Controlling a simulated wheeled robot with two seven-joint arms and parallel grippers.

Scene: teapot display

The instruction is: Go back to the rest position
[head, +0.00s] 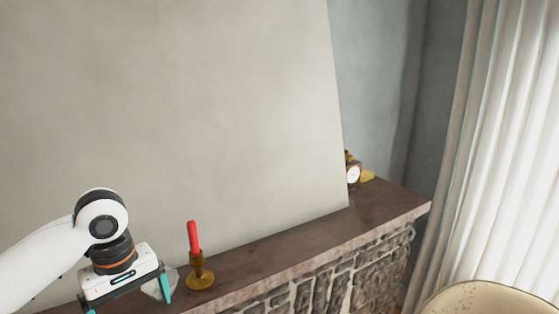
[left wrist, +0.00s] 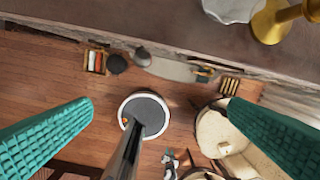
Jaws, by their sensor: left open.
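My left gripper (head: 128,300) is at the lower left of the head view, in front of the mantel shelf (head: 300,240). It points down. In the left wrist view my left gripper (left wrist: 161,106) has its two green fingers wide apart with nothing between them. A pale grey-white object (head: 158,286) is partly hidden behind one finger in the head view; I cannot tell what it is. It also shows at the top of the left wrist view (left wrist: 230,8), on the shelf and apart from the fingers. My right gripper is in neither view.
A brass candlestick (head: 199,276) with a red candle (head: 193,237) stands on the shelf just right of my gripper. A small clock (head: 353,174) is at the shelf's far end. A cream armchair (left wrist: 218,130) and a basket (left wrist: 97,60) are on the floor below.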

